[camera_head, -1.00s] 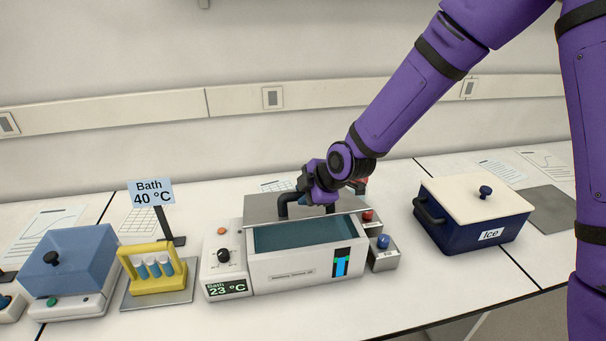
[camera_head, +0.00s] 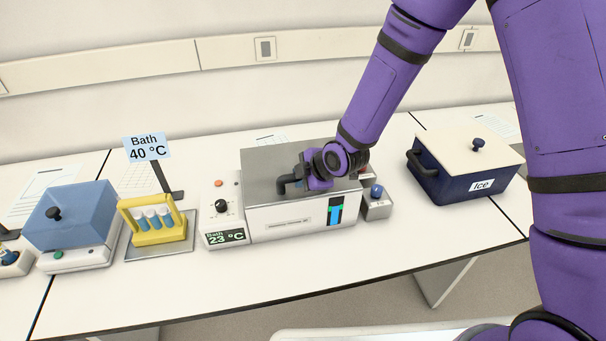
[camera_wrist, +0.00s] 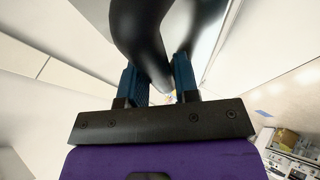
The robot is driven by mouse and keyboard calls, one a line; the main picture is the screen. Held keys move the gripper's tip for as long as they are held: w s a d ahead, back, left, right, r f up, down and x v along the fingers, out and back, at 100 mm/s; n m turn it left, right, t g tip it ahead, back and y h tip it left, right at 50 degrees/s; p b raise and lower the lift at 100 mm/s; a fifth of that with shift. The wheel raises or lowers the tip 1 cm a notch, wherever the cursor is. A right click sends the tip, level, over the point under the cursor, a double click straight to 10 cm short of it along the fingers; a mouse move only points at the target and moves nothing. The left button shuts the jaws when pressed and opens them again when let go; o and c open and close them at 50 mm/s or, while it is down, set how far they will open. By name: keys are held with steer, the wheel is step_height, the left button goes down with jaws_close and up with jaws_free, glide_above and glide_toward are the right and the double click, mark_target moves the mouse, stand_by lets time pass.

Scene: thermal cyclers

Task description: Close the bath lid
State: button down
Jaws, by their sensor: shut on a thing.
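The bath (camera_head: 286,220) is a white box with a dial and a display reading 23 °C, in the middle of the bench. Its grey metal lid (camera_head: 262,160) lies over the top of the bath, and no water shows. My gripper (camera_head: 304,180) is at the front of the lid, shut on the black lid handle (camera_head: 288,184). In the wrist view the dark curved handle (camera_wrist: 148,40) passes between the two blue fingers of my gripper (camera_wrist: 160,85). My gripper hides part of the handle and the lid's right side.
A yellow rack (camera_head: 158,226) with several tubes and a "Bath 40 °C" sign (camera_head: 147,148) stand to the left, beside a blue-lidded device (camera_head: 72,214). A small box with a blue knob (camera_head: 376,196) adjoins the bath's right. A dark blue ice box (camera_head: 464,172) stands further right. The bench front is clear.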

steer(key=shift+s+d+f+g, duration=0.15)
steer(key=shift+s+f+g, duration=0.15)
steer(key=shift+s+f, duration=0.35)
steer(key=c, duration=0.9)
jaws_free()
steer(key=v, duration=1.1)
steer(key=shift+r, duration=0.2)
steer(key=shift+w, duration=0.15)
steer(key=s+d+r+m+t+h, duration=0.1)
steer(key=s+d+r+m+h, duration=0.15)
steer(key=d+r+m, duration=0.4)
steer(key=s+d+r+m+h, duration=0.2)
steer(key=d+r+m+h, duration=0.15)
steer(key=d+r, duration=0.6)
steer(key=s+d+r+m, duration=0.3)
steer(key=s+r+m, duration=0.2)
steer(key=s, duration=0.3)
steer(key=s+d+r+m, duration=0.4)
steer(key=s+r+m, duration=0.1)
steer(key=s, duration=0.4)
steer(key=shift+d+r+m+g, duration=0.25)
steer(key=shift+m+g, duration=0.15)
steer(key=shift+m, duration=0.4)
